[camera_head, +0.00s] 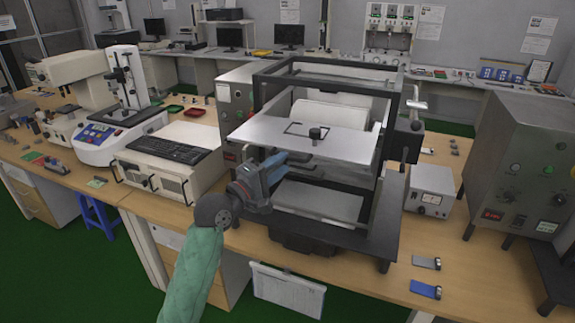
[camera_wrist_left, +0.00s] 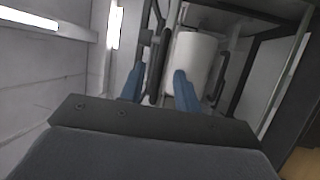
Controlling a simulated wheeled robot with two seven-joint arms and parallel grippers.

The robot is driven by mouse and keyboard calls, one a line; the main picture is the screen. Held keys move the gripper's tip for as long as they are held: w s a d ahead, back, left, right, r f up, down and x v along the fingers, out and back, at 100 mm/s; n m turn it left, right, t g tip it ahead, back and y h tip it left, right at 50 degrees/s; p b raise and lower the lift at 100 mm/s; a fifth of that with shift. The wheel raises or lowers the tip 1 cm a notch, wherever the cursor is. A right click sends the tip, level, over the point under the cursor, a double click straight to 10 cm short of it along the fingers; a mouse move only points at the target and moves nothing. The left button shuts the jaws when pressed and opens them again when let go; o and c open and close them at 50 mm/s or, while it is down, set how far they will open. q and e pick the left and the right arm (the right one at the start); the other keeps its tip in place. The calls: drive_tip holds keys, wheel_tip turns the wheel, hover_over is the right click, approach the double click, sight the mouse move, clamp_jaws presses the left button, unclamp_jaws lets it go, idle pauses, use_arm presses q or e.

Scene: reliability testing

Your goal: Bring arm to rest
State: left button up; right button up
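My left arm comes in from the bottom of the head view, in a green sleeve. My left gripper (camera_head: 287,163) is in front of the black-framed test machine (camera_head: 377,215), just below its raised flat metal panel (camera_head: 300,133). A white cylinder (camera_wrist_left: 193,62) inside the machine shows beyond the fingers. I cannot tell whether the gripper touches the panel. My right gripper is not in view.
A grey control box (camera_head: 530,155) stands at the right and a small white power unit (camera_head: 429,190) beside the machine. A keyboard (camera_head: 168,150) lies on a white unit at the left.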

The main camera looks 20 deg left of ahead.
use_arm(q)
drive_tip(key=shift+s+a+f, duration=0.1)
drive_tip(key=shift+s+a, duration=0.1)
drive_tip(key=shift+s, duration=0.35)
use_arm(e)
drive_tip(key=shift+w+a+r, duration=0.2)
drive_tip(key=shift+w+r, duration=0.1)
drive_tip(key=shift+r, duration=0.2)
